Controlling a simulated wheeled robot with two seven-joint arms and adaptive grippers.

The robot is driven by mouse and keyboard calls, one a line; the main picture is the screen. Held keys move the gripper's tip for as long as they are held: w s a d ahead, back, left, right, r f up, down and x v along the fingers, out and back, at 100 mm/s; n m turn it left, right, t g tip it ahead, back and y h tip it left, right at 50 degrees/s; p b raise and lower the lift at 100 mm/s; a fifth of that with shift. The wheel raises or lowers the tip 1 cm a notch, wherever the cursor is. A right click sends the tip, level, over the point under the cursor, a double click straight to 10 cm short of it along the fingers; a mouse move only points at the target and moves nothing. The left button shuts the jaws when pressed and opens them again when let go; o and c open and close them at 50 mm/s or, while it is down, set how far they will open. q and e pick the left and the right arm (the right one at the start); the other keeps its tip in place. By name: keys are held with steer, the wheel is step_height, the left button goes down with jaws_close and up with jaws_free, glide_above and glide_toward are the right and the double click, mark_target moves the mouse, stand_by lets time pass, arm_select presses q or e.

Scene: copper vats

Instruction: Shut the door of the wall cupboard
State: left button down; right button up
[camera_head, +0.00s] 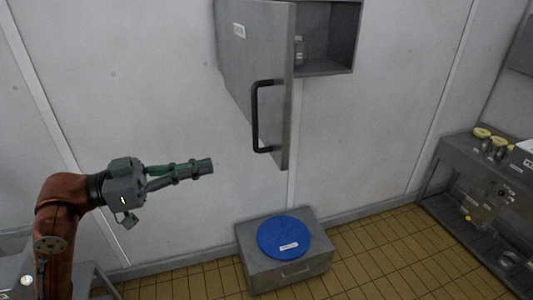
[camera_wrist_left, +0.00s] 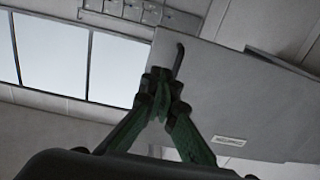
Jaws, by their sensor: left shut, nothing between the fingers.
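The grey wall cupboard (camera_head: 335,40) is at the top of the head view, with its inside partly visible. Its door (camera_head: 255,60) stands open, swung out from the wall, with a black bar handle (camera_head: 256,118) near its lower free edge. My left gripper (camera_head: 208,166) is shut and empty, left of the handle and lower in the picture, apart from the door in that view. In the left wrist view my left gripper (camera_wrist_left: 160,82) overlaps the door (camera_wrist_left: 225,90) and the dark handle (camera_wrist_left: 179,58); I cannot tell the gap there. My right gripper is not in view.
A grey box (camera_head: 285,272) with a blue round lid (camera_head: 284,238) stands on the tiled floor below the cupboard. A grey workbench (camera_head: 470,180) with several items is at the right. The wall between gripper and door is bare.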

arm_select(q)
steer(key=p, duration=0.4)
glide_toward(280, 153)
steer(key=x, duration=0.6)
steer(key=shift+r, duration=0.1)
steer(key=shift+w+d, duration=0.1)
steer(key=shift+d, duration=0.25)
